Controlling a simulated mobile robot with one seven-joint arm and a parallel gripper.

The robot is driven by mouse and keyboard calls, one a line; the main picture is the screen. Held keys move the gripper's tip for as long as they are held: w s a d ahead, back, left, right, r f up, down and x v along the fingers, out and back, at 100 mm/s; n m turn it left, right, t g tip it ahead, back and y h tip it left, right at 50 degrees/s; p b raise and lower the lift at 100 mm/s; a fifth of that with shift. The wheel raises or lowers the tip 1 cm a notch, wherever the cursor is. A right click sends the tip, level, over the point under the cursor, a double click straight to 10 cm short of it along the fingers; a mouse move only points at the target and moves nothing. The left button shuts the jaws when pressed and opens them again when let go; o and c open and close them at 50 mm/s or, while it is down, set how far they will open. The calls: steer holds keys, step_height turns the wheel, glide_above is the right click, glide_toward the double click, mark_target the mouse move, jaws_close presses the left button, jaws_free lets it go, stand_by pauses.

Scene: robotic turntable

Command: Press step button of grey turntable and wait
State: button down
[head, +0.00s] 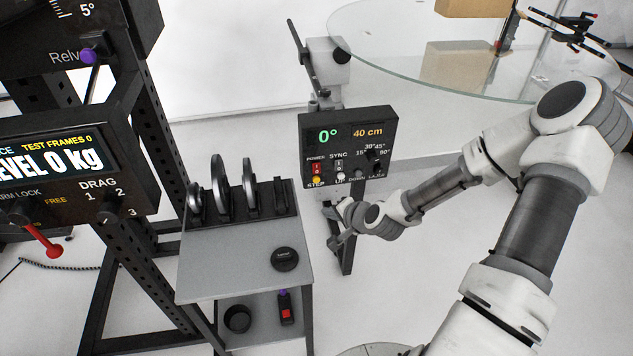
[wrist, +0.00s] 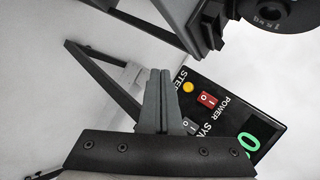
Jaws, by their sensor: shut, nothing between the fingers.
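The control box (head: 349,143) is black and stands on a post, its display reading 0° and 40 cm. Its yellow STEP button (head: 316,179) sits at the lower left, below the red POWER switch (head: 317,169). In the wrist view the STEP button (wrist: 188,87) is just right of the fingertips, with the panel rotated. My gripper (head: 337,217) is just below the panel in the head view. In the wrist view its fingers (wrist: 158,74) are shut together and empty. They appear apart from the button; the exact gap is unclear.
A round glass plate (head: 420,60) with a cardboard box (head: 465,62) is at the upper right. A grey cart (head: 232,262) with black discs stands left of the panel. A black frame with another display (head: 60,155) is farther left. Floor right of the panel is clear.

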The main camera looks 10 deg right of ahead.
mark_target(316, 180)
steer(key=w, duration=0.8)
steer(key=shift+w+b, duration=0.4)
steer(key=shift+w, duration=0.15)
stand_by(1.9)
steer(key=shift+w, duration=0.25)
